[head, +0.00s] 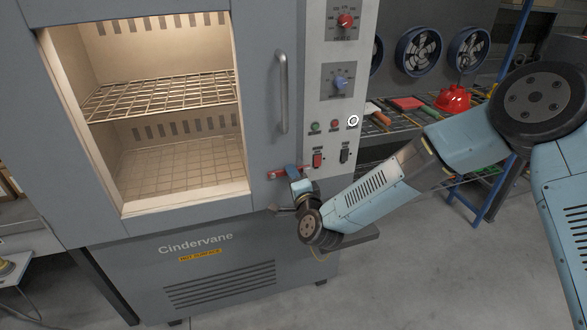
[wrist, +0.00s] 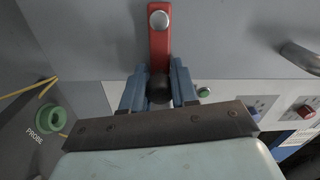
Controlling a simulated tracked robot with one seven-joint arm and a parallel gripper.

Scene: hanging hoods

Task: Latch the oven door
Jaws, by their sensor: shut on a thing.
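The grey oven door (head: 215,215) has a large window showing the lit inside with its wire racks. It looks closed or nearly so; I cannot tell if a gap remains at its edge. The red latch lever (head: 279,174) is at the door's lower right, lying roughly horizontal. In the wrist view the red lever (wrist: 160,40) has a silver pivot bolt at one end and a dark knob (wrist: 160,88) at the other. My gripper (head: 298,172) is at the lever's right end. Its blue fingers (wrist: 160,82) are shut on the knob, one on each side.
A vertical door handle (head: 282,92) stands above the latch. The control panel (head: 328,100) with dials and switches is just right of it. A ledge (head: 352,240) juts out below my wrist.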

